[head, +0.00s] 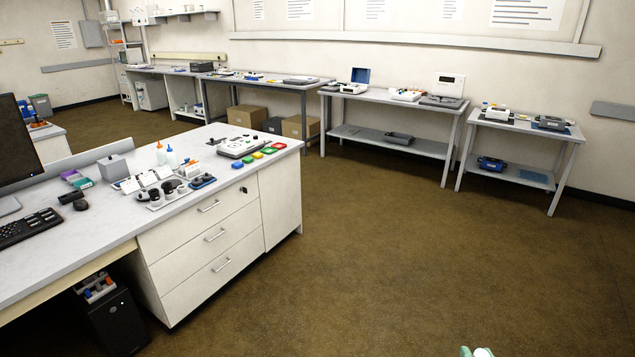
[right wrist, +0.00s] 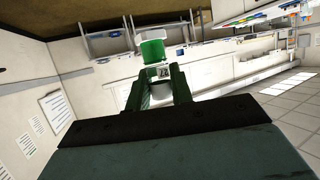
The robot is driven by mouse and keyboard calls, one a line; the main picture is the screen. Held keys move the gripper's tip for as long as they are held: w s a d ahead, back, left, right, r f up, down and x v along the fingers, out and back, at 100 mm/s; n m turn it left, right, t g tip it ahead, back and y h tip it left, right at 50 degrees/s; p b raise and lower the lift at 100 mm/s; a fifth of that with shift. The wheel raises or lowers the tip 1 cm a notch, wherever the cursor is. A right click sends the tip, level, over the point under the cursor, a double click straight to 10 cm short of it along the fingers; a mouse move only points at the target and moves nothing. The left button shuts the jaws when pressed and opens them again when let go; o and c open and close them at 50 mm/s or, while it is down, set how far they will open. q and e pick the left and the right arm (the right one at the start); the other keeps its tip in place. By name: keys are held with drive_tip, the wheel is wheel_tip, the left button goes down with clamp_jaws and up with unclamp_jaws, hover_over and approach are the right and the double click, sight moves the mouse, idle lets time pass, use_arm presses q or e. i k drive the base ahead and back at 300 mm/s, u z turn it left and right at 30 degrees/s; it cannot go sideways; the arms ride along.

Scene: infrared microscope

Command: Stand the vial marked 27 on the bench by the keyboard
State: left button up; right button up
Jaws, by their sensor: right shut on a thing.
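My right gripper (right wrist: 158,82) is shut on a vial (right wrist: 152,50) with a green cap and a pale body. A small label with dark digits shows between the fingers; I cannot read the number surely. The lower part of the vial is partly hidden by the fingers. In the head view only a green and white tip of my right gripper (head: 478,352) shows at the bottom edge, over the floor and well right of the bench. The black keyboard (head: 30,228) lies on the white bench (head: 115,232) at the left. My left gripper is not in view.
A mouse (head: 81,205) and a monitor (head: 20,150) are near the keyboard. Right of them stand a tray with black knobs (head: 165,192), bottles (head: 171,156) and coloured blocks (head: 257,156). Open floor (head: 350,260) lies between the bench and the far tables (head: 385,97).

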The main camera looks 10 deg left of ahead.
sight(91, 230)
drive_tip(key=u, duration=0.8)
drive_tip(key=i, duration=2)
drive_tip(key=u, duration=1.65)
drive_tip(key=i, duration=1)
drive_tip(key=u, duration=1.3)
